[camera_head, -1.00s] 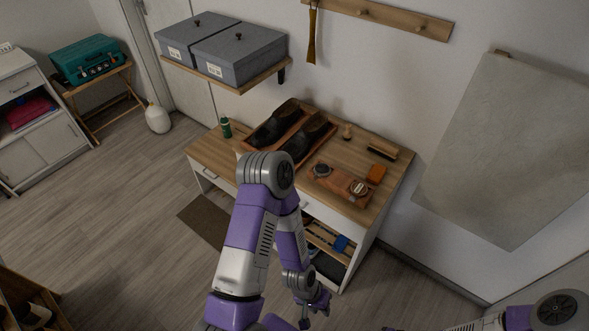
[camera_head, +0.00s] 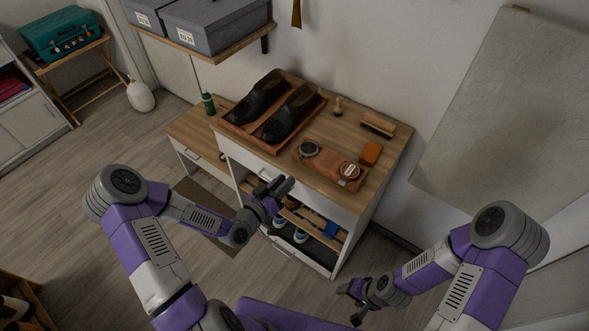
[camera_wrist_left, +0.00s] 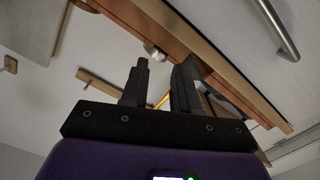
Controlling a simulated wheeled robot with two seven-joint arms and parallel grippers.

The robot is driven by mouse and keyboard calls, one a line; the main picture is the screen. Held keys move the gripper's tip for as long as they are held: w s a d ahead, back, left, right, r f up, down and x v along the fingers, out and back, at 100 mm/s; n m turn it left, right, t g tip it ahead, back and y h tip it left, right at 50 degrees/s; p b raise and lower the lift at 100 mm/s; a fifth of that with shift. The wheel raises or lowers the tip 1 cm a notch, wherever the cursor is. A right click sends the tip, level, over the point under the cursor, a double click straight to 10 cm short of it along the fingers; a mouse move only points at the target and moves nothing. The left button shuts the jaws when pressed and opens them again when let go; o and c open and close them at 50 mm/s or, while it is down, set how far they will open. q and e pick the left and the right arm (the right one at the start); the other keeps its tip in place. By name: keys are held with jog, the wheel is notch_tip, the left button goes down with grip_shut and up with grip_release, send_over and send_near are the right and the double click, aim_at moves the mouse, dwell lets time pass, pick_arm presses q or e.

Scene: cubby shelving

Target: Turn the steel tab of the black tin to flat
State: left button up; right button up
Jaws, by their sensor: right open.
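A dark round tin (camera_head: 309,149) lies at the left end of a reddish-brown tray (camera_head: 328,162) on the bench top. The steel tab is too small to make out. My left gripper (camera_head: 283,184) is in front of the bench, near its front edge and apart from the tins. Its two black fingers (camera_wrist_left: 162,85) stand apart with nothing between them in the left wrist view. My right gripper (camera_head: 352,300) is open and empty, low at the bench's right front.
A shelf with grey boxes (camera_head: 215,25) hangs above left. Drawer handles project from the bench front.

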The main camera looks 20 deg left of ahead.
aim_at(301, 158)
pick_arm(q)
jog(key=shift+t, duration=0.5)
jog(key=x, duration=0.5)
jog(key=a+r+x, duration=0.1)
jog(key=x, duration=0.1)
jog(key=shift+w+d+r+b, duration=0.1)
jog(key=shift+w+d+b, duration=0.05)
jog(key=shift+w+b, duration=0.2)
grip_shut()
